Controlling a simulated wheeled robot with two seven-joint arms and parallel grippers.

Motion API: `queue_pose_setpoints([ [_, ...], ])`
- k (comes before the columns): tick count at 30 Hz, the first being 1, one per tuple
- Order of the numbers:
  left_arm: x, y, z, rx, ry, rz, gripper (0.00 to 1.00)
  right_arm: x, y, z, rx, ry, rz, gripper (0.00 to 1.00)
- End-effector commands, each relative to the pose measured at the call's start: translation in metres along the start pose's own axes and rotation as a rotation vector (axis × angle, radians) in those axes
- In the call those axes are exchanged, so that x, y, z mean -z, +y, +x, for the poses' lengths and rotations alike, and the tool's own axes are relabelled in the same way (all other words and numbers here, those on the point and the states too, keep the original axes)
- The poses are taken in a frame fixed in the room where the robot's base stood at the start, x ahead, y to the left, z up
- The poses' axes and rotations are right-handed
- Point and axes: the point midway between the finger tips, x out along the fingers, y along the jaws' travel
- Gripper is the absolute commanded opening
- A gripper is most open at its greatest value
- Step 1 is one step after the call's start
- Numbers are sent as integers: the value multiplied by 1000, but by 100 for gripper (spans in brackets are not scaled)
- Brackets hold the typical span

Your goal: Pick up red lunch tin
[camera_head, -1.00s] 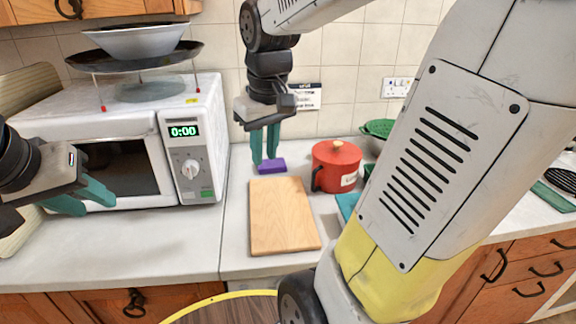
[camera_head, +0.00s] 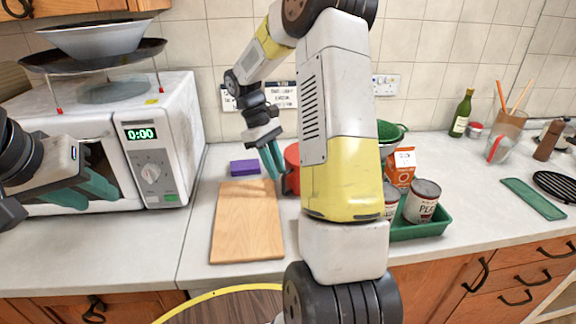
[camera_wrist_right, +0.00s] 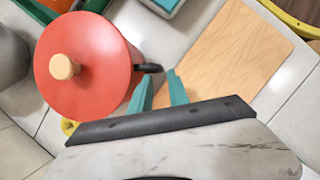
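The red lunch tin (camera_head: 291,160) stands upright on the worktop, mostly hidden behind my right arm in the head view. The right wrist view shows its round red lid (camera_wrist_right: 95,95) with a wooden knob, and a dark handle (camera_wrist_right: 152,68) on its side. My right gripper (camera_head: 273,165) points down beside the tin's left side, above the back of the wooden board. Its two teal fingers (camera_wrist_right: 160,85) are apart and empty, close to the handle; contact cannot be told. My left gripper (camera_head: 88,190) is open and empty in front of the microwave.
The wooden chopping board (camera_head: 247,225) lies left of the tin, with a purple block (camera_head: 244,167) behind it. The microwave (camera_head: 165,140) stands at left. A green tray (camera_head: 430,229) holding cans and an orange packet stands right of my arm. The front-left worktop is clear.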

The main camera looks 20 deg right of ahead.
Motion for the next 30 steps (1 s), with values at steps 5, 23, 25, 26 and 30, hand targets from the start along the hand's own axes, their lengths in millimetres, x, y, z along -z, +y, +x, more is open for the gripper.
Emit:
queue_pose_setpoints([
  [5,0,0,0,0,0,0,36,-1,-1,25,3,-2,-1,22],
  [23,0,0,0,0,0,0,36,0,-1,54,0,2,0,0],
  [25,0,0,0,0,0,0,36,0,-1,53,0,2,0,0],
  [26,0,0,0,0,0,0,36,0,-1,53,0,2,0,0],
  [30,0,0,0,0,0,0,36,0,-1,53,0,2,1,0],
])
